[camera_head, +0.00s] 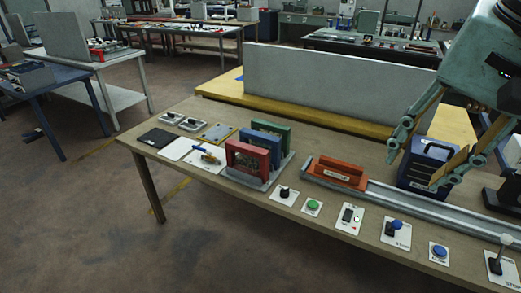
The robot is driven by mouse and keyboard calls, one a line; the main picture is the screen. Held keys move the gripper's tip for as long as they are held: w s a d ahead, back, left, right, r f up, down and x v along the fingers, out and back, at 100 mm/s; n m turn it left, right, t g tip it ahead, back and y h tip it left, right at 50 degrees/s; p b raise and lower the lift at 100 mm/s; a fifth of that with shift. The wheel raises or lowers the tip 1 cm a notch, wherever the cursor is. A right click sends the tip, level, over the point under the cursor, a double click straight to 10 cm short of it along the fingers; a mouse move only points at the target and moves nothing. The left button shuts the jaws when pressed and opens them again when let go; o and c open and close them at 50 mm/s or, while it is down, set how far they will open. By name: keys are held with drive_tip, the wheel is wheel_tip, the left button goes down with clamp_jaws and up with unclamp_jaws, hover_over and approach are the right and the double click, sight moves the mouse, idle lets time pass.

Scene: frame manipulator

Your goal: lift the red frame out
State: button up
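The red frame (240,171) stands upright at the front of a grey rack (281,168) left of the table's middle. A blue frame (262,151) and a green frame (285,133) stand behind it in the same rack. My gripper (415,168) hangs at the upper right, well to the right of the frames. Its two fingers are spread wide apart, with nothing between them. The lower part of the red frame is partly hidden by the rack.
An orange-red block (341,173) sits on a long grey rail (420,204). A dark blue box (424,158) stands behind the rail near my gripper. Buttons and switches, including a green button (312,205), line the front edge. Flat plates (217,132) lie left of the rack.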

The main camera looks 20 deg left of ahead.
drive_tip(key=w+a+m+y+p, duration=0.1)
drive_tip(key=w+a+m, duration=0.1)
drive_tip(key=w+a, duration=0.45)
drive_tip(key=w+a+m+p, duration=0.1)
drive_tip(key=w+a+m, duration=0.15)
drive_tip(key=w, duration=0.65)
drive_tip(key=m+g+y+p, duration=0.2)
drive_tip(key=m+p, duration=0.2)
drive_tip(key=m, duration=0.7)
hover_over(246, 146)
drive_tip(key=s+d, duration=0.1)
drive_tip(key=d, duration=0.4)
wheel_tip(246, 146, down, 22)
drive_tip(key=f, duration=0.1)
drive_tip(key=shift+s+d+r, duration=0.1)
drive_tip(key=shift+s+r, duration=0.05)
drive_tip(key=shift+r, duration=0.1)
drive_tip(key=shift+f, duration=0.1)
drive_tip(key=shift+b+x, duration=0.5)
drive_tip(key=shift+x, duration=3.7)
drive_tip(key=shift+s, duration=0.15)
drive_tip(key=shift+f, duration=0.1)
